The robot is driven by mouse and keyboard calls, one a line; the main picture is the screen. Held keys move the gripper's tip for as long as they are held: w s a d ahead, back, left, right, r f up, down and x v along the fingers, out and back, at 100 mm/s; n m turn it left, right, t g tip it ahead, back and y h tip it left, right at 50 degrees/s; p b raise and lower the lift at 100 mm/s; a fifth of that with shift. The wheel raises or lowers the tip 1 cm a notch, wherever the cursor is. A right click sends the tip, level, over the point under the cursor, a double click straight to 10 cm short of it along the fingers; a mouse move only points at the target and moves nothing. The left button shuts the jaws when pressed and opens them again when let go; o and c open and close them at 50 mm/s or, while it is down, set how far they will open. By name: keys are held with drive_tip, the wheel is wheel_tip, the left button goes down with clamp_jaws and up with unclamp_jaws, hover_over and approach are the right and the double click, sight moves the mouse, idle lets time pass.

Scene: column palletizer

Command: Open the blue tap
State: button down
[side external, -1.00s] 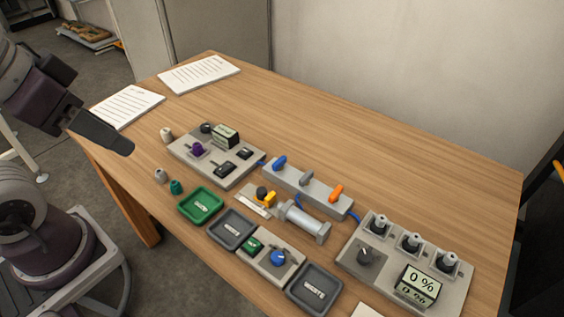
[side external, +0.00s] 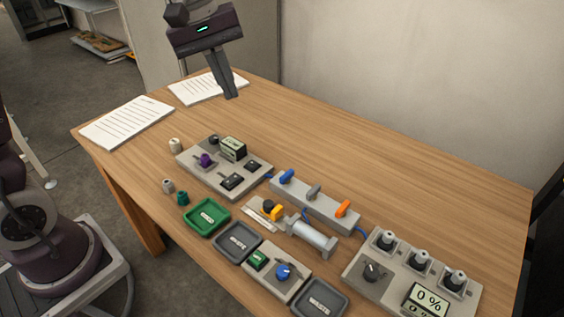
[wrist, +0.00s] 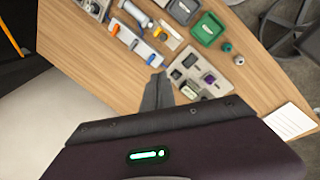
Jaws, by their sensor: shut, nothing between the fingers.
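The blue tap (side external: 287,176) is the leftmost of three taps on a grey block (side external: 327,208) in the side view. Its handle lies at a slant, much like the grey tap (side external: 314,190) and the orange tap (side external: 343,208) beside it. My gripper (side external: 231,96) is shut and empty, high above the table's back left, well apart from the blue tap. In the wrist view my gripper (wrist: 158,76) points towards the block, and the blue tap (wrist: 155,60) shows just beyond its fingertips.
A panel with a purple knob (side external: 206,160) stands left of the tap block. A cylinder (side external: 312,237), green tray (side external: 207,217) and grey trays stand in front. A panel with a display (side external: 428,301) is at right. The table (side external: 420,180) behind the block is clear.

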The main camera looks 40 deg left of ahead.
sight(287, 177)
drive_tip(key=w+a+f+n+g, duration=0.1)
drive_tip(key=w+a+f+n, duration=0.1)
drive_tip(key=w+f+n, duration=0.2)
drive_tip(key=w+a+f+n+g+h, duration=0.1)
drive_tip(key=w+a+f+n, duration=0.1)
drive_tip(key=w+f, duration=0.7)
wheel_tip(287, 177, down, 4)
drive_tip(key=shift+a+f+n, duration=0.25)
drive_tip(key=shift+a+n, duration=0.05)
drive_tip(key=shift+n, duration=0.6)
drive_tip(key=x, duration=0.9)
drive_tip(key=shift+s+d, duration=0.1)
drive_tip(key=shift+d, duration=0.05)
drive_tip(key=d, duration=0.1)
drive_tip(key=d+f, duration=0.1)
drive_tip(key=d, duration=0.1)
drive_tip(key=shift+d, duration=0.15)
drive_tip(key=shift+d+r, duration=0.1)
drive_tip(key=shift+d, duration=0.35)
